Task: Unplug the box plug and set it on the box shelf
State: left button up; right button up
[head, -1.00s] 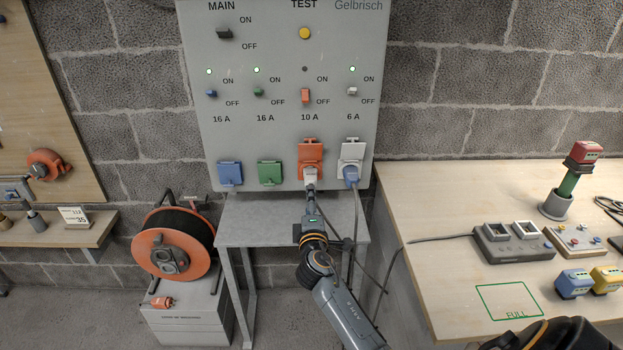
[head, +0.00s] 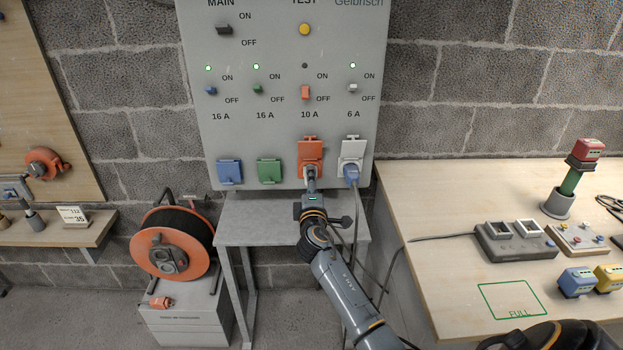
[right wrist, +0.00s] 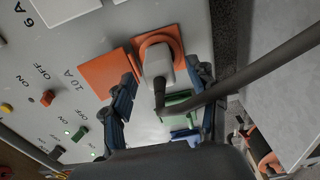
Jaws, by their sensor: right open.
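A pale grey plug (head: 310,173) sits in the orange 10 A socket (head: 310,152) of the grey wall box (head: 230,130). In the right wrist view the plug (right wrist: 158,66) is still against the socket, and a dark cable (right wrist: 245,82) runs from it to the right. My right gripper (head: 311,188) is at the plug. Its fingers are open, one on each side of the plug, in the right wrist view (right wrist: 165,85). The box shelf (head: 265,234) is the grey surface below the box. My left gripper is not in view.
A plug with a blue part (head: 351,175) and hanging cable is in the white 6 A socket, right beside my gripper. The lamp above the 10 A switch (head: 305,92) is dark. An orange reel (head: 170,255) stands at left, a wooden bench (head: 450,220) at right. The shelf's left part is clear.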

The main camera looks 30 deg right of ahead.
jog(key=shift+b+x, duration=0.75)
jog(key=shift+x, duration=1.15)
jog(key=shift+c, duration=0.3)
grip_shut()
jog(key=shift+a, duration=0.1)
